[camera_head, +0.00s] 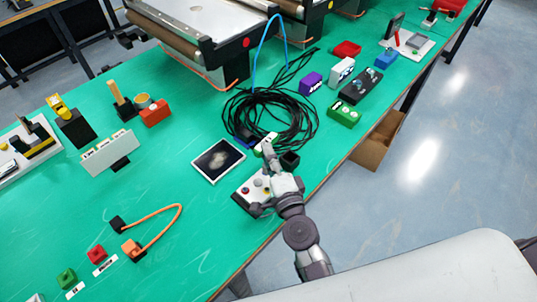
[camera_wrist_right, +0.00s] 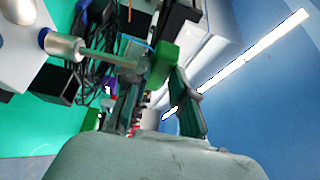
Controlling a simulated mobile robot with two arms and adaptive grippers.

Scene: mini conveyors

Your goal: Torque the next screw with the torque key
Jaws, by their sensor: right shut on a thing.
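My right gripper (camera_head: 268,150) is above the table near the front edge. In the right wrist view it is shut on a green-handled key (camera_wrist_right: 162,65). A thin shaft runs left from the handle to a silver cylindrical end (camera_wrist_right: 62,46). That end shows against a white surface (camera_wrist_right: 25,60) with a silver rounded part at the upper left; I cannot tell whether they touch. In the head view a white box (camera_head: 243,191) with small coloured knobs lies just below the gripper, partly hidden by my right arm. I cannot make out single screws. My left gripper is not in view.
A black cable coil (camera_head: 288,115) lies just beyond the gripper. A dark tablet-like panel (camera_head: 218,160) is to its left. Small coloured boxes, including a green one (camera_head: 343,113), stand at the right. A conveyor (camera_head: 195,35) stands behind.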

